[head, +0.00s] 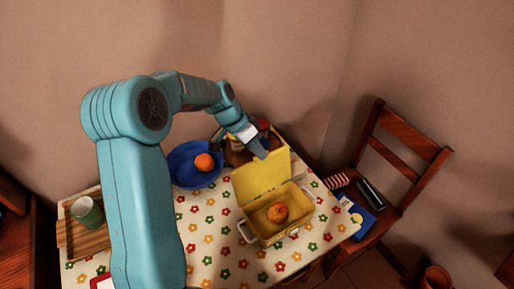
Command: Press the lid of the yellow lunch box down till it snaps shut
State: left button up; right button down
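The yellow lunch box (251,225) stands on the flowered tablecloth with its lid (262,177) raised at the back. A round orange-red fruit (278,212) lies inside it. My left gripper (258,149) is above and behind the raised lid, at its upper edge. I cannot tell whether it touches the lid. The fingers are small in view, and I cannot tell whether they are open or shut. My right gripper is not in view.
A blue plate (183,177) with an orange (204,162) is left of the box. A green cup (87,211) stands on a wooden board (72,236) at the left. A wooden chair (397,160) is at the right. The cloth (208,243) before the plate is free.

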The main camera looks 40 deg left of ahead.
pick_arm(q)
jog(key=shift+w+d+f, duration=0.15)
jog(key=shift+f, duration=0.1)
grip_shut()
